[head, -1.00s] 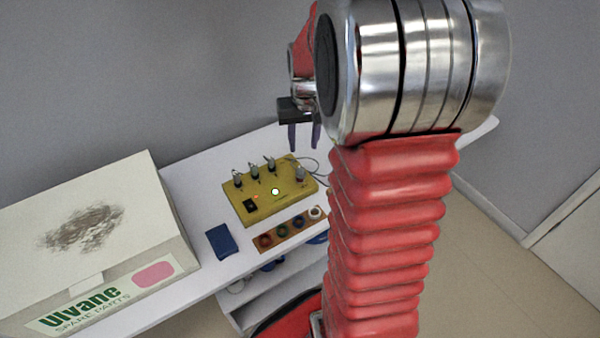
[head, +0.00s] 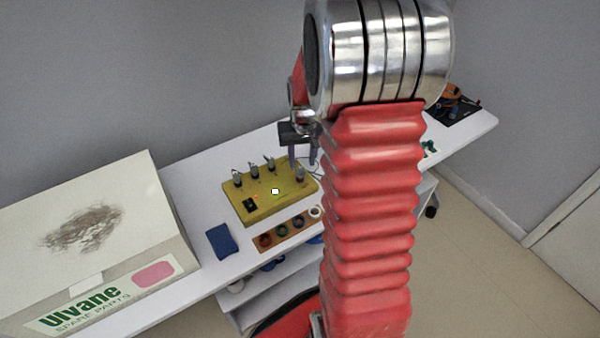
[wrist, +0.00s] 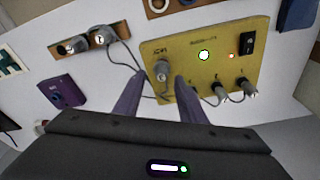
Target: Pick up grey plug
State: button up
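The yellow box (head: 245,209) on the white table has several grey plugs standing on its top. One grey plug (head: 300,174) stands near its right corner. It also shows in the wrist view (wrist: 162,70), upright on the box, with a dark cable close by. Other grey plugs (wrist: 220,89) stand in a row along another edge. My gripper (head: 302,163) is just above the right corner plug, fingers pointing down. In the wrist view its two fingers (wrist: 158,80) are spread apart, with that plug lying in the gap between their tips. I cannot tell the remaining height. Nothing is held.
A brown strip with coloured rings (head: 276,237) lies in front of the box, and a blue block (head: 222,240) to its left. A large spare-parts carton (head: 95,230) fills the left. The wrist view shows a purple block (wrist: 64,93) and a wooden holder with plugs (wrist: 88,41).

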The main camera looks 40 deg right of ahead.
aim_at(301, 166)
jog(key=shift+w+f, duration=0.25)
jog(key=shift+f, duration=1.05)
jog(key=shift+w+f, duration=0.2)
jog(key=shift+f, duration=1.05)
grip_shut()
